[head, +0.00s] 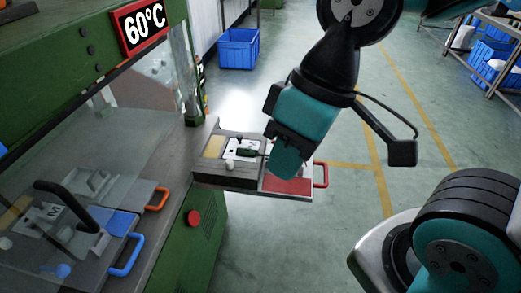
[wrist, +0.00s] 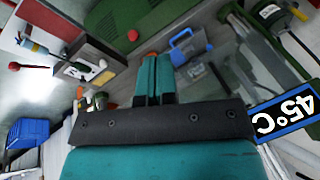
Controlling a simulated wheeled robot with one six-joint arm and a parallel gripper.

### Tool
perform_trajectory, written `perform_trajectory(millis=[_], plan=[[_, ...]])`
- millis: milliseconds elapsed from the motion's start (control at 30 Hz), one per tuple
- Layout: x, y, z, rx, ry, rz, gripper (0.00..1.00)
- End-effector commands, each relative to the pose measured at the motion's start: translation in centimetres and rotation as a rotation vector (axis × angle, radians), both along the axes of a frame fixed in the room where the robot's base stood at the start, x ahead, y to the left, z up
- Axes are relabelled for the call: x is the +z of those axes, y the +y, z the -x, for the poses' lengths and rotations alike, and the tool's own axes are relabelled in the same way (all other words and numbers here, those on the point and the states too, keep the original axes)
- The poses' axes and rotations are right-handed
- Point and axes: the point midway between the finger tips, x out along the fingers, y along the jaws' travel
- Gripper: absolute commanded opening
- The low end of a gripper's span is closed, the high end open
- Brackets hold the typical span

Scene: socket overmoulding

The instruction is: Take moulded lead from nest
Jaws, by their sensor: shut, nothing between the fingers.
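The nest is a white plate (head: 232,147) on a tray (head: 228,176) pulled out of the green machine. A dark plug-like piece (head: 246,152), apparently the moulded lead, lies on it, with a thin end running right behind my gripper. My gripper (head: 286,168) is teal, points down and hangs over the tray's right part, hiding some of it. In the wrist view its two fingers (wrist: 151,58) are together with nothing between them. The wrist view also shows the nest (wrist: 70,72) left of the fingertips, apart from them. Fine detail there is too small to tell.
The tray has a red pad (head: 288,187) and a red handle (head: 321,174) at its right end. A 60°C sign (head: 144,23) is on the machine. A blue crate (head: 238,48) is on the floor behind.

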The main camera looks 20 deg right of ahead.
Motion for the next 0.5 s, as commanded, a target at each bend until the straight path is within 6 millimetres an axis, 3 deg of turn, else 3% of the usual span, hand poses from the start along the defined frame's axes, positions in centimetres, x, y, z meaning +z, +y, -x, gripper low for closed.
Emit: perform_trajectory(millis=[467, 500], plan=[[0.01, -0.01, -0.04, -0.002, 0.001, 0.0, 0.0], [0.01, -0.01, -0.04, -0.002, 0.001, 0.0, 0.05]])
